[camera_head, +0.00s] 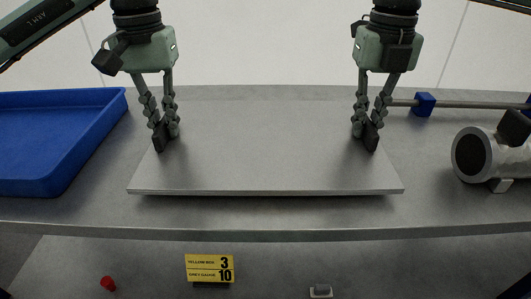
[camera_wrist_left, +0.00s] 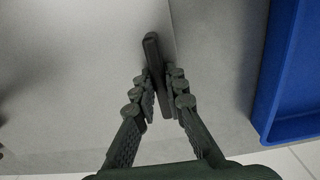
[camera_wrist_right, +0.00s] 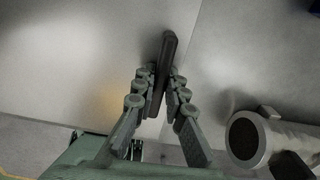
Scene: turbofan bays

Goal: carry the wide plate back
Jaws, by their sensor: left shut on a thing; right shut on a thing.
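The wide plate (camera_head: 268,165) is a flat grey sheet, roughly level, in the middle of the grey bench. A dark shadow runs under its front edge; I cannot tell how far it is above the bench top. A dark upright handle stands near each end. My left gripper (camera_head: 165,135) is shut on the left handle, which also shows between the fingers in the left wrist view (camera_wrist_left: 152,50). My right gripper (camera_head: 370,135) is shut on the right handle, also seen in the right wrist view (camera_wrist_right: 168,48).
A blue tray (camera_head: 112,118) lies left of the plate, close to its edge. A grey metal cylinder (camera_head: 512,158) and a rod with a blue block (camera_head: 425,104) are at the right. Below the bench's front edge are a yellow sign (camera_head: 210,268), a red piece (camera_head: 107,283) and a small grey piece (camera_head: 321,291).

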